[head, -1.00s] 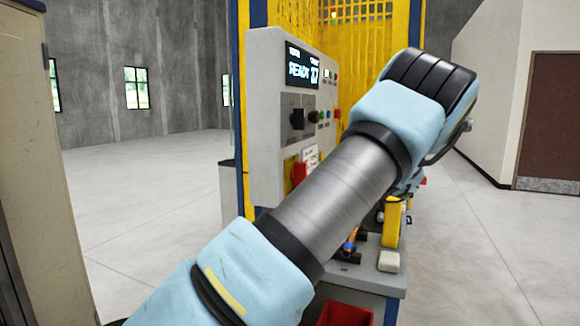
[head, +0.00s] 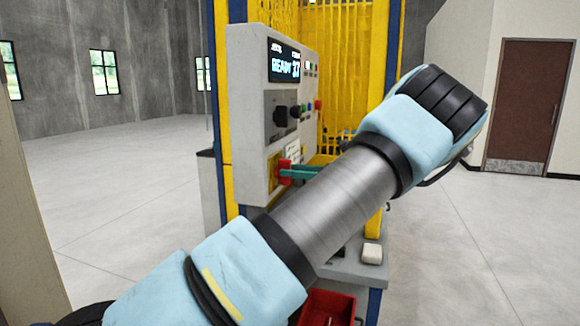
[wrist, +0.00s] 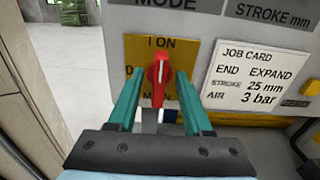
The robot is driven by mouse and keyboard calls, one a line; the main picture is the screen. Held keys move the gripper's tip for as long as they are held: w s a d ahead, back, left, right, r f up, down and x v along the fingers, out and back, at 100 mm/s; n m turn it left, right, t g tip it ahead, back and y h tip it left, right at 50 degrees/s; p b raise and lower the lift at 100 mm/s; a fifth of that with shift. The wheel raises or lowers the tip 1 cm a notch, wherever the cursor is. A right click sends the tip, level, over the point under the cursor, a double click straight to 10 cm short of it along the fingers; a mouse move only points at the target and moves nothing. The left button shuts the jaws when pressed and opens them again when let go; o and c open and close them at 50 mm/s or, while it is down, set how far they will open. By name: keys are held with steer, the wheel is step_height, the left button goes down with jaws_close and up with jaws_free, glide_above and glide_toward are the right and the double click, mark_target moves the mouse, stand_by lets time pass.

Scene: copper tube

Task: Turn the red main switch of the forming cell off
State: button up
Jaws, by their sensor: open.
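The red main switch (wrist: 158,84) sits on a yellow plate (wrist: 194,52) marked "I ON" at the top and "0" at the left. Its handle stands about upright, toward the "I ON" mark. It also shows in the head view (head: 284,165), low on the grey control panel. My gripper (wrist: 156,76) is open, with one teal finger on each side of the red handle. I cannot tell whether either finger touches it. In the head view my gripper's teal fingers (head: 298,174) reach the switch from the right, and my arm hides part of the panel's lower edge.
A white job card (wrist: 257,75) is right of the switch. The panel display (head: 284,63) reads "READY", above a black selector knob (head: 280,116). A red bin (head: 328,308) and a pale block (head: 371,253) are low at the front. Open floor lies left and right.

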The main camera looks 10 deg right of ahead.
steer(key=shift+w+a, duration=0.2)
steer(key=shift+a, duration=0.25)
jaws_close()
stand_by(0.4)
